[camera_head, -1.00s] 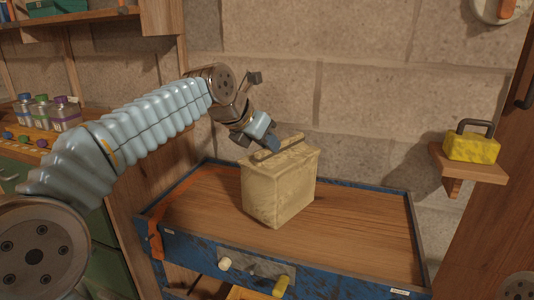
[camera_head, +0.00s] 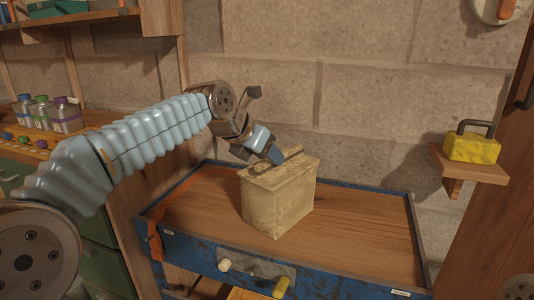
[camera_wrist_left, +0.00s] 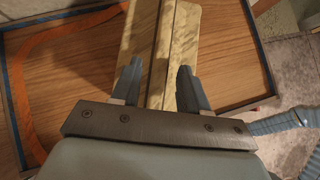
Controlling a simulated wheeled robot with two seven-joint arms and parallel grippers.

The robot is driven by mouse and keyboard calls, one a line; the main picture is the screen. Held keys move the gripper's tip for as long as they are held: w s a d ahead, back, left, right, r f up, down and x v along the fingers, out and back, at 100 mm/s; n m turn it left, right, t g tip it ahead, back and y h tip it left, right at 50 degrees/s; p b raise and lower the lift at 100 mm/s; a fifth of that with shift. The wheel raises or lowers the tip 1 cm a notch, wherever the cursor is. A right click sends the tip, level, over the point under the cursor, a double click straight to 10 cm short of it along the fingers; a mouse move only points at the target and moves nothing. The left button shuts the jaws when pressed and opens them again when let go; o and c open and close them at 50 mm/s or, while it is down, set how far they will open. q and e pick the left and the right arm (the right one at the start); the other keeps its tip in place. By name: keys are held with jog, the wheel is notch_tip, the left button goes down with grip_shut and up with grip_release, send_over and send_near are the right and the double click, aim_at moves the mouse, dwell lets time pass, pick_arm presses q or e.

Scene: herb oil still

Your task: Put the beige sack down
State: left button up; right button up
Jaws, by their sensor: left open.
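The beige sack (camera_head: 279,205) stands upright on the wooden top of the blue-edged workbench (camera_head: 365,222), with a ridge along its top. My left gripper (camera_head: 275,157) is at the sack's top ridge, coming down from the upper left. In the left wrist view the jaws (camera_wrist_left: 160,68) are open, one finger on each side of the ridge of the sack (camera_wrist_left: 182,45). The sack's underside is hidden. My right gripper is not in view.
An orange strap (camera_head: 185,195) lies along the bench's left side. The bench top right of the sack is clear. A yellow block with a dark handle (camera_head: 470,149) sits on a small wall shelf at right. Several bottles (camera_head: 66,115) stand at left.

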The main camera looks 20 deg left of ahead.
pick_arm(q)
jog(key=v, duration=1.2)
